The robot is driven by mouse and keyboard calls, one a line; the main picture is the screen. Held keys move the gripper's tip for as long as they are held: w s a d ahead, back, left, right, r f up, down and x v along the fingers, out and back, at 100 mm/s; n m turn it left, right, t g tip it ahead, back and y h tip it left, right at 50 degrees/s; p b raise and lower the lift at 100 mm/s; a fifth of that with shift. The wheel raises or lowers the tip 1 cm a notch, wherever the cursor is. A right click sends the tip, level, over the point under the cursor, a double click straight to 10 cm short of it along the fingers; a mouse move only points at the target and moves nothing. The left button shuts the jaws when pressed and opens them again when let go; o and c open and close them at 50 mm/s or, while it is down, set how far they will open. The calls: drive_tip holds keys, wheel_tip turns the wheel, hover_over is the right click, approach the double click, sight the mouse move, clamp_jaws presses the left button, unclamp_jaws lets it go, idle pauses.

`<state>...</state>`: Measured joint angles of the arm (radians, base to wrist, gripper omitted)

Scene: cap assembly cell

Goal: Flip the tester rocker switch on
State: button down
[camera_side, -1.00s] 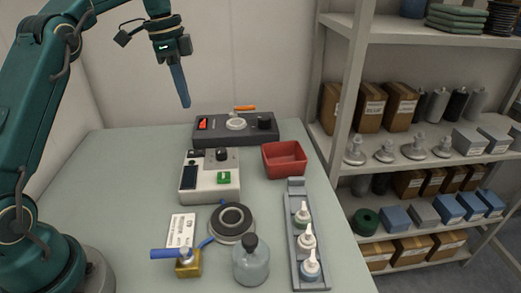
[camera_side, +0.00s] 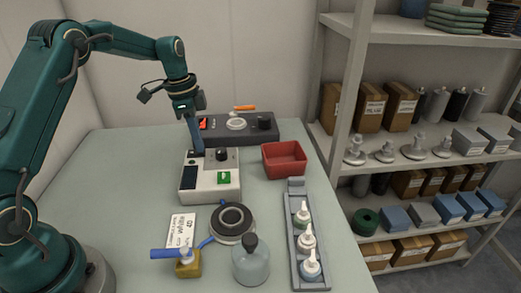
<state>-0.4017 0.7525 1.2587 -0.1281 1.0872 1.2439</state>
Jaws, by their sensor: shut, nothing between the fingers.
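The tester appears to be the white box (camera_side: 225,187) in the middle of the table, with a dark screen, a black knob (camera_side: 222,154) and a green part (camera_side: 224,178) on top. A small dark part at its back left corner, possibly the rocker switch, is now mostly hidden behind my fingertips. My gripper (camera_side: 198,150) is shut and empty, its long blue-grey fingers pointing down at that corner. I cannot tell whether the tips touch it, or which way the rocker is tilted.
A dark grey unit (camera_side: 235,139) with an orange-red part (camera_side: 203,123) stands just behind. A red bin (camera_side: 284,159) is to the right, and a grey rack (camera_side: 297,190) of small bottles is in front of it. A round black-rimmed fixture (camera_side: 232,221) and a bottle (camera_side: 250,262) stand nearer.

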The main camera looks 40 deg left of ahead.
drive_tip(key=shift+f, duration=0.25)
idle(0.3)
drive_tip(key=shift+s+a+r, duration=0.2)
drive_tip(key=shift+s+a, duration=0.3)
drive_tip(key=shift+s, duration=0.05)
drive_tip(key=shift+r, duration=0.1)
wheel_tip(320, 180, up, 14)
drive_tip(key=s+a, duration=0.1)
idle(0.8)
drive_tip(key=shift+s+a, duration=0.1)
